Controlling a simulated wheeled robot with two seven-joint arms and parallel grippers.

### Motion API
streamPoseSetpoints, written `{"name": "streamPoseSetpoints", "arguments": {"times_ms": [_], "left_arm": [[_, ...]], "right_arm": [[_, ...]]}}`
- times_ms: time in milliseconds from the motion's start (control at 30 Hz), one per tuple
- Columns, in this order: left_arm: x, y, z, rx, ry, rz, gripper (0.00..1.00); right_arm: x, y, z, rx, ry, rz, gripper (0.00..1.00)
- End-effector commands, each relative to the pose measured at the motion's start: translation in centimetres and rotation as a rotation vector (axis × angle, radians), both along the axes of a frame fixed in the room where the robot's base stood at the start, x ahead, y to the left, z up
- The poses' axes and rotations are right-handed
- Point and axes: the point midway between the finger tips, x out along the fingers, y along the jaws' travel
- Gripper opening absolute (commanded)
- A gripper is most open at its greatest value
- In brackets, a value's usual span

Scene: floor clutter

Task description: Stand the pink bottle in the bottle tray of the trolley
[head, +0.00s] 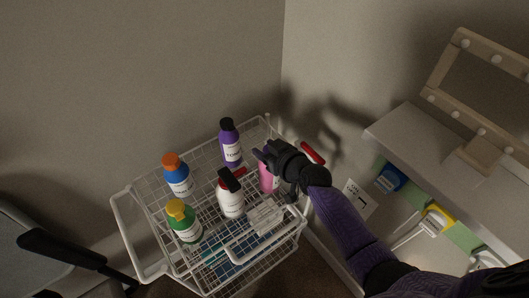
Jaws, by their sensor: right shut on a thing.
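The pink bottle (266,179) is upright at the right end of the white wire trolley (137,228), beside a white bottle. My right gripper (268,160) is shut on it from above and hides its top. I cannot tell whether the bottle's base touches the tray. The trolley's upper wire basket also holds a purple bottle (230,146), a blue bottle with an orange cap (178,180), a green bottle with a yellow cap (183,225) and the white bottle with a dark and red top (231,201). My left gripper is out of view.
A pale shelf unit (430,150) with a bulb-framed mirror (483,75) stands at the right, with a blue item (391,178) below its top. Walls close in behind the trolley. A dark chair-like armrest (60,248) is at the lower left.

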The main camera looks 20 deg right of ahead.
Motion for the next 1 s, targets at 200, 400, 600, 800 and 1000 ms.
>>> {"name": "streamPoseSetpoints", "arguments": {"times_ms": [200,400,600,800,1000], "left_arm": [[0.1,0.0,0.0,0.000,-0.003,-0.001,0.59],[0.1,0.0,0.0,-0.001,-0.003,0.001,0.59],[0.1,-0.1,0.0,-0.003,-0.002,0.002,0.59],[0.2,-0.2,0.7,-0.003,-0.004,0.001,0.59],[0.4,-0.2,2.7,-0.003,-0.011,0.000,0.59]], "right_arm": [[0.0,0.0,0.1,0.000,-0.002,0.000,0.00],[0.0,0.0,0.0,0.000,-0.002,0.000,0.80],[0.0,0.0,0.0,0.000,-0.002,0.000,0.85],[-0.4,-0.2,0.7,-0.001,-0.001,-0.001,0.85],[-4.2,-1.6,2.6,-0.003,-0.001,0.000,0.85]]}}
